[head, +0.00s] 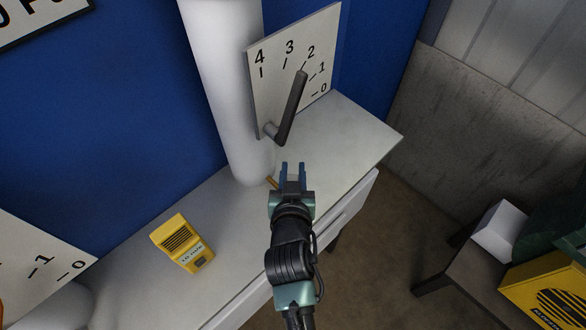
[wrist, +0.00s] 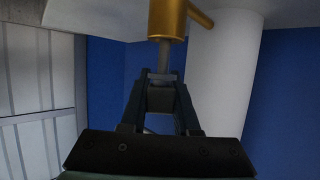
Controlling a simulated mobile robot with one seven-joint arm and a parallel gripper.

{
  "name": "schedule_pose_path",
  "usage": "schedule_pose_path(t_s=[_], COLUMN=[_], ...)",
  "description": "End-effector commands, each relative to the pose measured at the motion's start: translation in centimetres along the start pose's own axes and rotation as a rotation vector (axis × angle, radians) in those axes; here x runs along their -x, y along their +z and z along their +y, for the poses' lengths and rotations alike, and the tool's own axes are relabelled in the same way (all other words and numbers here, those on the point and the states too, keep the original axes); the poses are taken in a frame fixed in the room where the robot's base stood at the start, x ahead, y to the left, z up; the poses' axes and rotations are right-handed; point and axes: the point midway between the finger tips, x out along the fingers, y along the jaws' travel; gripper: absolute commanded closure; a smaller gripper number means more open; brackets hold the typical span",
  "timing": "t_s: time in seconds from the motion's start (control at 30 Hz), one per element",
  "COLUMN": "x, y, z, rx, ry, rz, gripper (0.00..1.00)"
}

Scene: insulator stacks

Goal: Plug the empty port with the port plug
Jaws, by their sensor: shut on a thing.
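My gripper (head: 293,168) is in front of the white column's foot, over the bench. In the wrist view my gripper (wrist: 162,80) is shut on a grey piece, which I take to be the port plug (wrist: 162,62). Its narrow shaft lines up with a brass fitting (wrist: 165,20) and appears to meet its end. How deep it sits inside cannot be told. The fitting's side tube reaches toward the white column. In the head view only a short brass tube (head: 272,182) shows beside my gripper. The port's mouth is hidden.
The white column (head: 222,80) stands on the grey bench (head: 345,140). A numbered panel (head: 270,60) with a dark lever (head: 292,108) is behind my gripper. A yellow device (head: 181,243) lies on the bench to the left. The bench's right end is clear.

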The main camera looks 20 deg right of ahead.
Motion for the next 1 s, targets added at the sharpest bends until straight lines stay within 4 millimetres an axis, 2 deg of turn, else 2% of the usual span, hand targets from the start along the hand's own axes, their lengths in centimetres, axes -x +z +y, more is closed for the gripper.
schedule_pose_path(t_s=[1.0], x=[-1.0], y=[2.5], z=[0.0], rx=[0.0], ry=[0.0], rz=[0.001], gripper=[1.0])
